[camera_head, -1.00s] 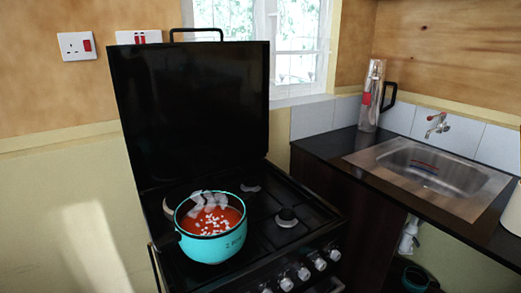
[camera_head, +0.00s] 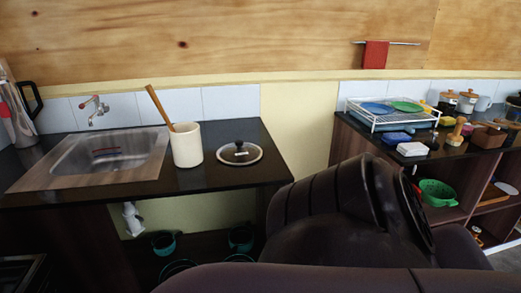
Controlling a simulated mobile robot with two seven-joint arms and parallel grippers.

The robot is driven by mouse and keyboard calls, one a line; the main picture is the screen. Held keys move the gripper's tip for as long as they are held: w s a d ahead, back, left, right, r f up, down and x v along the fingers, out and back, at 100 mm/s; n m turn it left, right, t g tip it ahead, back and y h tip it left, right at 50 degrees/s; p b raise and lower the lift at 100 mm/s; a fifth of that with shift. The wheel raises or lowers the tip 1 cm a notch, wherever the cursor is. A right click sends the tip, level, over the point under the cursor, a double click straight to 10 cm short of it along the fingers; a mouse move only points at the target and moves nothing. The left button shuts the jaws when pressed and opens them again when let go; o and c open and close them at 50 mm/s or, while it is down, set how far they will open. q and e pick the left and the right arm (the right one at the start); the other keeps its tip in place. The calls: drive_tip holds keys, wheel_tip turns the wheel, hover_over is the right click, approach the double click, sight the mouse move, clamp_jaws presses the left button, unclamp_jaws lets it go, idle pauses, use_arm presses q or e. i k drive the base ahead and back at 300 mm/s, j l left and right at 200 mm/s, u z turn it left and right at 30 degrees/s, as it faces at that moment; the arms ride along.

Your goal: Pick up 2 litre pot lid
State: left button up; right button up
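A round pot lid (camera_head: 251,156) lies on the dark countertop to the right of the sink, near the counter's right end. It has a clear-looking top with a light rim and a black knob in the middle. A cream crock (camera_head: 186,146) with a wooden utensil stands just left of it. Dark links of my own arm fill the lower right of the view, to the right of and below the lid. Neither of my grippers is in view, and nothing is seen touching the lid.
A steel sink (camera_head: 110,158) is set in the counter at the left. Several teal pots (camera_head: 241,238) sit on the shelf below.

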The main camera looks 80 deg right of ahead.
sight(240, 152)
drive_tip(key=z, duration=2.3)
